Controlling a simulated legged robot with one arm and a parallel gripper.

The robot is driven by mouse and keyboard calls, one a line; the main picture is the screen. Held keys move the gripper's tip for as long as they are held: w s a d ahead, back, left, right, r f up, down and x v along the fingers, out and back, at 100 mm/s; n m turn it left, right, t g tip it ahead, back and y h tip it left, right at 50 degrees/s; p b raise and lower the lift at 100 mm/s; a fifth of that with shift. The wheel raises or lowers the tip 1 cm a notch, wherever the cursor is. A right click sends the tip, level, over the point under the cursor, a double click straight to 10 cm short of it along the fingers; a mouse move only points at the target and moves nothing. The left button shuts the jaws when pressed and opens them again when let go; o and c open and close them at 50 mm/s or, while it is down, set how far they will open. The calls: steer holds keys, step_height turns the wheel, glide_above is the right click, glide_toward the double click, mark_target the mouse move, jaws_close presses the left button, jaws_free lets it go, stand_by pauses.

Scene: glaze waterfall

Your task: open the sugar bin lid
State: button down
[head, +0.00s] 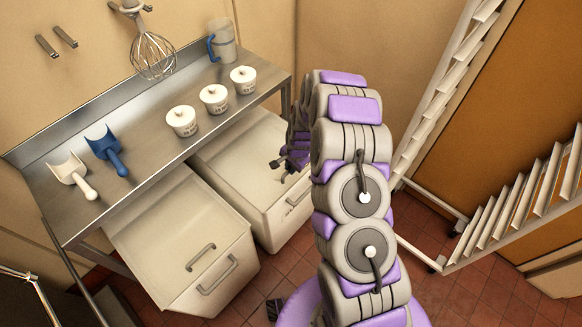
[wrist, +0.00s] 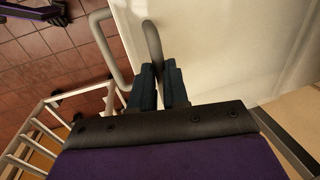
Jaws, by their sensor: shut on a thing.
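Two cream bins with sloping lids stand under the steel table; no label shows which one holds sugar. My gripper (head: 285,162) is at the front of the right bin's lid (head: 236,160), which looks closed. In the wrist view my gripper (wrist: 159,85) has its dark fingers shut on a grey lid handle (wrist: 152,42). A second grey handle, the bin's front handle (wrist: 98,32), is beside it, apart from the fingers. It also shows in the head view (head: 299,196). My arm hides part of the right bin.
The left bin (head: 170,240) stands beside it, with its own handles. On the steel table (head: 150,150) are three white tubs (head: 214,97), two scoops (head: 106,150) and a jug (head: 222,42). A white rack (head: 440,110) stands at the right. Red tiles lie in front.

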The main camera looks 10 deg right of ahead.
steer(key=shift+s+a+f, duration=0.1)
steer(key=shift+s+a, duration=0.05)
steer(key=p, duration=0.5)
glide_above(259, 153)
steer(key=shift+s+a, duration=0.1)
steer(key=shift+a, duration=0.15)
stand_by(0.4)
steer(key=c, duration=1.1)
jaws_free()
steer(key=shift+a, duration=0.1)
steer(key=shift+d+r, duration=0.3)
steer(key=shift+d, duration=0.05)
steer(key=r+p, duration=0.1)
steer(key=r, duration=0.4)
steer(key=s+d+r, duration=0.1)
steer(key=r, duration=0.5)
steer(key=s+r+p, duration=0.1)
steer(key=r, duration=0.4)
steer(key=shift+s+d+r+p, duration=0.15)
steer(key=shift+s+r+p, duration=0.1)
steer(key=shift+p, duration=0.1)
steer(key=shift+f, duration=0.1)
steer(key=shift+c, duration=0.3)
